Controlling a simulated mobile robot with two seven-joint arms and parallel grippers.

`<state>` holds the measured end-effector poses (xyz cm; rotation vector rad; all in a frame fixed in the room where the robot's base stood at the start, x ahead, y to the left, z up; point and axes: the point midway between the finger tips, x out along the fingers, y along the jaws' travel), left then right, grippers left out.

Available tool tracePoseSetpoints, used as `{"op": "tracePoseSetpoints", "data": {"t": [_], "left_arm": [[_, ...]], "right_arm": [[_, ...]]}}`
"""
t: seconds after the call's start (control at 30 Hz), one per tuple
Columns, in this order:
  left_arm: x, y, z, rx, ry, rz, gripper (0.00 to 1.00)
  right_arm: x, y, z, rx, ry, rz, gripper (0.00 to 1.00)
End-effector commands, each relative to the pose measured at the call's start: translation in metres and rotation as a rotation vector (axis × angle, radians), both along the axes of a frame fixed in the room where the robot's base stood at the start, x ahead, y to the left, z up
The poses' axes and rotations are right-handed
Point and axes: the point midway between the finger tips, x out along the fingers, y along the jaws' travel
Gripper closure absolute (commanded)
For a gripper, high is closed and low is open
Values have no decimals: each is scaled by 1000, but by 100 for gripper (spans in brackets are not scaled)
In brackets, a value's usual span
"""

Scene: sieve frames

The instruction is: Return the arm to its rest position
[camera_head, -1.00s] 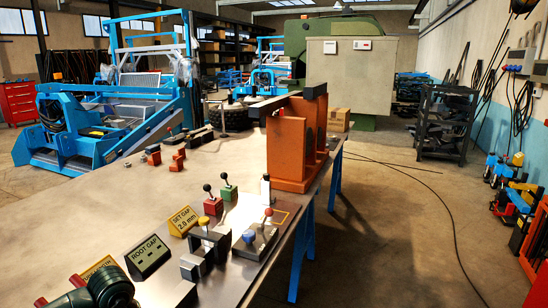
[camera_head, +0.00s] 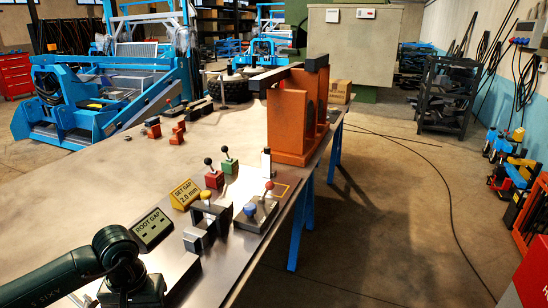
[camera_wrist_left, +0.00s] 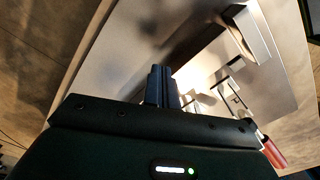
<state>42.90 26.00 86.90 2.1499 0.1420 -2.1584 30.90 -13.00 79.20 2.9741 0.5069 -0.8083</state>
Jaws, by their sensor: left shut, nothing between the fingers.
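My left arm (camera_head: 62,270), dark green, reaches in from the lower left corner in the head view, over the near end of the metal table (camera_head: 95,185). Its gripper fingers cannot be made out there. In the left wrist view my left gripper (camera_wrist_left: 160,85) has its two dark fingers together, with nothing between them. The fingers point out over the table top and its fixtures. My right gripper is in neither view.
Close by the arm stand the black ROOT GAP sign (camera_head: 153,229), the yellow SET GAP sign (camera_head: 185,194) and several knobbed gauges (camera_head: 214,178). An orange stand (camera_head: 290,125) rises at the table's right edge. The floor to the right is mostly clear.

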Motion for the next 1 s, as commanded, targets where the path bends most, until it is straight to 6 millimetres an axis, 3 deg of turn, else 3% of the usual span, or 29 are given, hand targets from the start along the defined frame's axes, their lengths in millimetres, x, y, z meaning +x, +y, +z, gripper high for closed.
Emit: {"op": "tracePoseSetpoints", "data": {"t": [0.23,0.53,0.63,0.77,0.83,0.93,1.0], "left_arm": [[0,0,25,0,-2,0,100],[0,-2,24,-6,-1,3,100],[-6,-19,19,-73,18,31,100],[-30,-81,8,-319,109,166,100],[-50,-128,10,-518,218,306,100],[-77,-197,33,-828,472,599,100],[-87,-236,63,-1044,739,874,100]], "right_arm": [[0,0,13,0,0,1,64],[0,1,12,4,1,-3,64],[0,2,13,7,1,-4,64],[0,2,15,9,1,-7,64],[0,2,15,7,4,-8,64],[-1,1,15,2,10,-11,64],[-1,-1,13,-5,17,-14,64]]}}
